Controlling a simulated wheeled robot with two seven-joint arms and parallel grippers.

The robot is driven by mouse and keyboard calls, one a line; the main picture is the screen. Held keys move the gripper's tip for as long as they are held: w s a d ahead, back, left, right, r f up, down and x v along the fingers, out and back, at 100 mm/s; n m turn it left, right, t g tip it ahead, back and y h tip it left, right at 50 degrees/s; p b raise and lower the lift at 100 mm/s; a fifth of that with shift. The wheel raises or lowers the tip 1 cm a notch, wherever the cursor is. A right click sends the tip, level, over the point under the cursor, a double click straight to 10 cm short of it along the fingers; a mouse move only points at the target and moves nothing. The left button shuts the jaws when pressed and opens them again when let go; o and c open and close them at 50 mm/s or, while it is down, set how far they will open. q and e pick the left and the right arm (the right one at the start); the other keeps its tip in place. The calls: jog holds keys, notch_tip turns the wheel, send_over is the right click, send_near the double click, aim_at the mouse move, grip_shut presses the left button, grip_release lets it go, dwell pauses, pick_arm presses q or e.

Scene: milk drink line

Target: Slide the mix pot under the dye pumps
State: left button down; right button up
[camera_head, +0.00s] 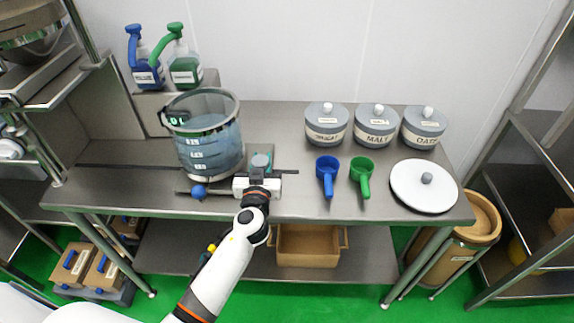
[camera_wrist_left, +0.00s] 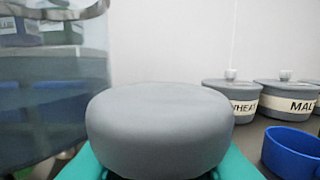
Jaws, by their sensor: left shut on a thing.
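The mix pot (camera_head: 208,142), a large clear tub with white level marks and a grey rim, stands upright on the steel bench at left. It fills the left of the left wrist view (camera_wrist_left: 50,85). The blue and green dye pumps (camera_head: 148,73) (camera_head: 184,68) stand on a raised shelf behind it, up and to the left. My left gripper (camera_head: 260,168) is right of the pot's lower side, shut on a rounded grey knob (camera_wrist_left: 158,130) between its teal fingers. Whether the knob joins the pot is hidden. My right gripper is not in view.
A blue-ended rod (camera_head: 198,191) lies in front of the pot. Right of my gripper are blue and green scoops (camera_head: 327,172) (camera_head: 361,172), several lidded grey jars (camera_head: 376,125) and a white lid (camera_head: 424,188). A steel rack post (camera_head: 88,28) stands at left. Bare bench lies left of the pot.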

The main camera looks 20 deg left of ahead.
aim_at(201, 168)
pick_arm(q)
jog(key=s+a, duration=0.1)
jog(key=a, duration=0.3)
jog(key=s+a, duration=0.1)
jog(key=a, duration=0.4)
jog(key=s+a, duration=0.2)
jog(key=a, duration=0.2)
jog(key=shift+a, duration=0.35)
jog(key=shift+s+a, duration=0.15)
jog(key=shift+a, duration=0.35)
jog(key=shift+d, duration=0.1)
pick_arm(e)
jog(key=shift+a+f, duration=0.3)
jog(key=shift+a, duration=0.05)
pick_arm(q)
jog(key=c, duration=1.2)
grip_release()
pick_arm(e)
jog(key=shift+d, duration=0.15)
